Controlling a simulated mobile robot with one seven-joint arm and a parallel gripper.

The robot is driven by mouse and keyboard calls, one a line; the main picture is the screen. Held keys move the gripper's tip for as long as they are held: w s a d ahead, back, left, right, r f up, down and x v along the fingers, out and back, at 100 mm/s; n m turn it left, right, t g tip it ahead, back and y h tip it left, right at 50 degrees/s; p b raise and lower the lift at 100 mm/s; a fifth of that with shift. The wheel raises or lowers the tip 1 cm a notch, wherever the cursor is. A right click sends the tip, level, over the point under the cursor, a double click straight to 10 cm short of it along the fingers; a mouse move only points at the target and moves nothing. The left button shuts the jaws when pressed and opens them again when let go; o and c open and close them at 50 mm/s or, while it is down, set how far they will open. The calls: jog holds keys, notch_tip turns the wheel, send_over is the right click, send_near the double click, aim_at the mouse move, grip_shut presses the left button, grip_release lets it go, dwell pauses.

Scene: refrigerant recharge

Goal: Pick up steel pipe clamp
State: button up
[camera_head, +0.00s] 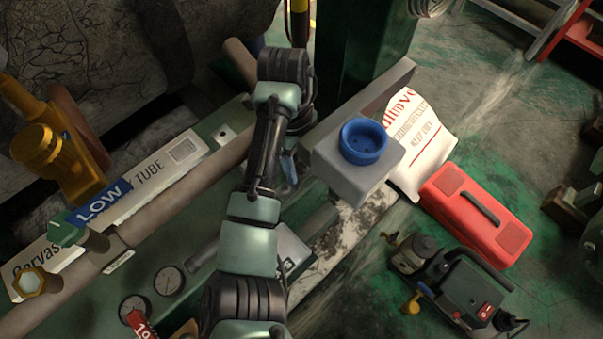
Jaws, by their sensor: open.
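I cannot make out a steel pipe clamp for certain in the head view; my arm covers part of the green bench, and the clamp may be hidden there. My gripper (289,168) points down beside my forearm, over the bench and left of a grey box. It is small and partly covered by my own wrist and arm. It is open, and I see nothing held in it. Whether it touches anything below is unclear.
The grey box (345,183) with a blue round cap (363,141) stands close right of my gripper. A long pipe (190,183) and white tube carton (165,175) lie left. A red toolbox (475,215) and a pump (455,285) stand on the floor at right.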

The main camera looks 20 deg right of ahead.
grip_shut()
dwell(1.3)
